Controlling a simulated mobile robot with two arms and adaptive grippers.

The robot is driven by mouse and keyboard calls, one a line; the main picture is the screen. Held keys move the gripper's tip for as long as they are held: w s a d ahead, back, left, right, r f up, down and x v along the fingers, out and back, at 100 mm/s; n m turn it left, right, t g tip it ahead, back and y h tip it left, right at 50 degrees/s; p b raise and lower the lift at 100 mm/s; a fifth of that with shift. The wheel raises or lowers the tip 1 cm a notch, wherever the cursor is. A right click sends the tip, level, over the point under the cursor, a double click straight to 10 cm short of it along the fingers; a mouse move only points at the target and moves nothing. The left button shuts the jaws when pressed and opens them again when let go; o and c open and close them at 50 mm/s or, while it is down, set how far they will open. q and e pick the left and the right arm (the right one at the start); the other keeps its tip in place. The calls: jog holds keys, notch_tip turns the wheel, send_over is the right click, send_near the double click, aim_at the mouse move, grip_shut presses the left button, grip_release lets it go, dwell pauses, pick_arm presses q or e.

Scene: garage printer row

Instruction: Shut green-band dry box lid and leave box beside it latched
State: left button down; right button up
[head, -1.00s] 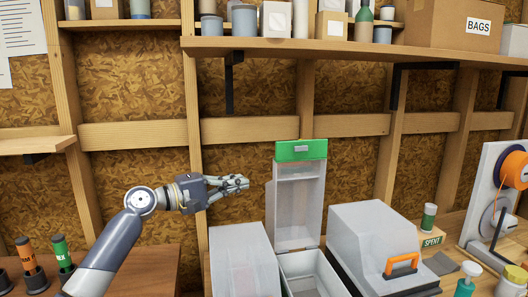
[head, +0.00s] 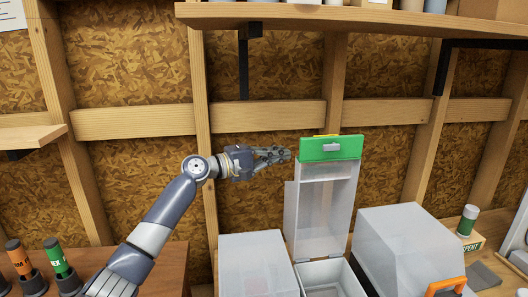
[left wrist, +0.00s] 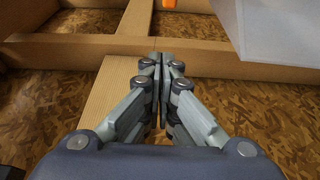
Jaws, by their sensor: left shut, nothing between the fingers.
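The green-band dry box (head: 332,276) stands open on the bench in the head view. Its clear lid (head: 324,212) stands upright at the back, with the green band (head: 331,148) and a grey latch at the top. A box with an orange latch (head: 408,244) stands to its right with its lid down. Another translucent box (head: 257,264) stands to its left. My left gripper (head: 288,155) is shut and empty, just left of the green band and apart from it. In the left wrist view its fingers (left wrist: 160,62) are together. My right gripper is not in view.
A wooden shelf (head: 350,17) with a black bracket hangs above the bench. A stud wall stands behind.

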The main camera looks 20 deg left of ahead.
pick_arm(q)
jog(key=d+p, duration=0.1)
jog(key=s+d, duration=0.1)
jog(key=d+p, duration=0.1)
jog(key=shift+s+d+p, duration=0.1)
jog(key=shift+s+p, duration=0.2)
jog(key=shift+d+f, duration=0.1)
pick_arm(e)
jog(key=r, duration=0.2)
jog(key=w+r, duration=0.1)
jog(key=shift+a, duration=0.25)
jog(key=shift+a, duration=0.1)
pick_arm(q)
jog(key=shift+d, duration=0.1)
